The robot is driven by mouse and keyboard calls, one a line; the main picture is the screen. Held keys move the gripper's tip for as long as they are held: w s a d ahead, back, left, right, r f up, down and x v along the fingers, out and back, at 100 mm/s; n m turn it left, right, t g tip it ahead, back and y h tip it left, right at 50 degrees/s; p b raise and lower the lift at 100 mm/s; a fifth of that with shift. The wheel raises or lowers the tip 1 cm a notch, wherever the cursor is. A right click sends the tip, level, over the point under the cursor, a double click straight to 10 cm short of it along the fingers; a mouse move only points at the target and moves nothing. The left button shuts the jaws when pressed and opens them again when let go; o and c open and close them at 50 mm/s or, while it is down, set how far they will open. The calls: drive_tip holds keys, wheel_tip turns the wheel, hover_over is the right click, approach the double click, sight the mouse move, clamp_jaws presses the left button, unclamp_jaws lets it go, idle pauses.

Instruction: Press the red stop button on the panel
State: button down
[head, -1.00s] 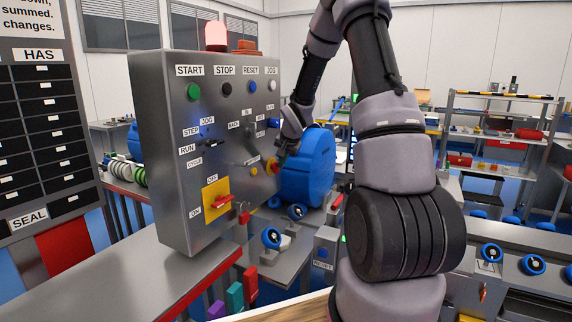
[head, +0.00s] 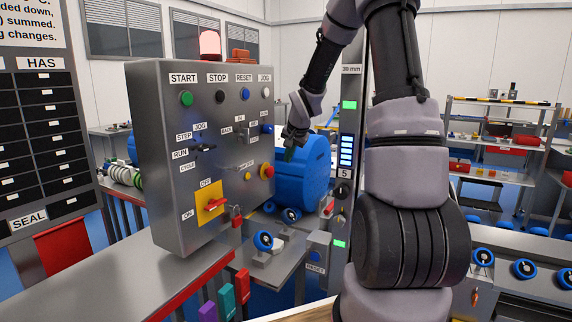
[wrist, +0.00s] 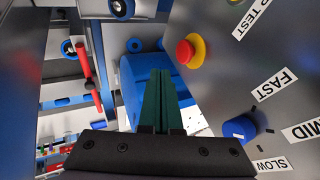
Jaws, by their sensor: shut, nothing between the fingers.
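The grey panel (head: 165,130) stands left of centre in the head view. Its red mushroom button (head: 267,170) on a yellow collar is near the lower right of its face; the button also shows in the wrist view (wrist: 186,52), upper right of centre. Under the STOP label is a black button (head: 220,96), not a red one. My gripper (head: 289,153) is right of the panel, apart from the red button in the picture. In the wrist view its green fingers (wrist: 160,78) are shut together, empty, pointing left of and below the button.
A red switch handle on a yellow plate (head: 208,208) and a blue knob (wrist: 238,128) sit on the panel. A large blue drum (head: 305,170) is behind my gripper. A grey post with a lit display (head: 346,150) stands right of it. A bench (head: 120,275) runs below.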

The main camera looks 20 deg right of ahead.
drive_tip(key=shift+v, duration=1.7)
drive_tip(key=s+a+r+n, duration=0.1)
drive_tip(key=s+r, duration=0.4)
drive_tip(key=s, duration=0.5)
drive_tip(key=s+a+r+n+y, duration=0.1)
drive_tip(key=s+a+r, duration=0.3)
drive_tip(key=s, duration=0.7)
drive_tip(key=s+a+r+n, duration=0.2)
drive_tip(key=s+r, duration=0.4)
drive_tip(key=s, duration=0.4)
drive_tip(key=shift+s+a+n+y, duration=0.3)
drive_tip(key=shift+a+y, duration=0.1)
drive_tip(key=shift+a, duration=0.15)
